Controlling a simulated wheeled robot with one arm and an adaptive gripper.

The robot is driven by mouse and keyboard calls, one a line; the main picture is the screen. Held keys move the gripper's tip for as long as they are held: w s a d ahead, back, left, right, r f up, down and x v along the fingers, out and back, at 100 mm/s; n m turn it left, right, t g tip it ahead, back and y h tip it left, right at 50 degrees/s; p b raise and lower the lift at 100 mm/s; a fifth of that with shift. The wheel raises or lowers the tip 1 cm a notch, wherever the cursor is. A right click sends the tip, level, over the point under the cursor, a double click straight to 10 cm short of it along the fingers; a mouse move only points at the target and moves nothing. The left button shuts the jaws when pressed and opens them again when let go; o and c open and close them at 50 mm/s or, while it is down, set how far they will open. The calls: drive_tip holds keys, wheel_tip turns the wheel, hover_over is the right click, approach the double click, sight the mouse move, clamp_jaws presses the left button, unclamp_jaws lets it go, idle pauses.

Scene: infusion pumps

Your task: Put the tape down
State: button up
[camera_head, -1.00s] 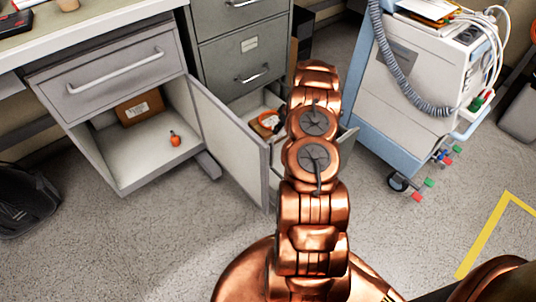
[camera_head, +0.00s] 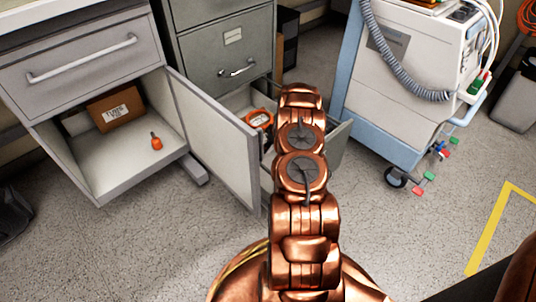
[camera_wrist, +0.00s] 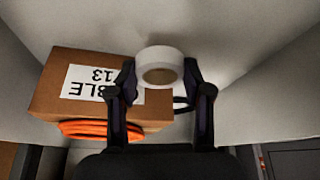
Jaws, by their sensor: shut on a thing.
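A white roll of tape (camera_wrist: 158,54) shows in the wrist view between the two dark fingers of my gripper (camera_wrist: 159,82). The gripper is shut on it, with one finger on each side. The tape is over the inside of a light-walled space, in front of a labelled cardboard box (camera_wrist: 62,100). I cannot tell whether the tape touches the bottom. In the head view my copper arm reaches to the open lower drawer (camera_head: 240,103) of the grey cabinet, and it hides the gripper and the tape.
An orange coil (camera_wrist: 100,129) lies by the box; orange also shows in the drawer (camera_head: 260,119). An open cupboard door (camera_head: 213,140) stands left of the drawer. The cupboard holds a box (camera_head: 115,109) and an orange item (camera_head: 156,142). A wheeled machine (camera_head: 400,85) stands at right.

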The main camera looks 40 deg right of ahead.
sight(270, 150)
drive_tip(key=shift+f+b, duration=0.7)
drive_tip(key=shift+f, duration=1.5)
drive_tip(key=shift+f, duration=0.1)
drive_tip(key=o, duration=1.2)
drive_tip(key=shift+c, duration=0.2)
drive_tip(key=shift+p+v, duration=0.3)
drive_tip(key=shift+v, duration=0.5)
drive_tip(key=a+p+v, duration=0.1)
drive_tip(key=p+v, duration=0.2)
drive_tip(key=v, duration=0.7)
drive_tip(key=shift+d+r, duration=0.3)
drive_tip(key=shift+d, duration=0.1)
drive_tip(key=shift+s, duration=0.1)
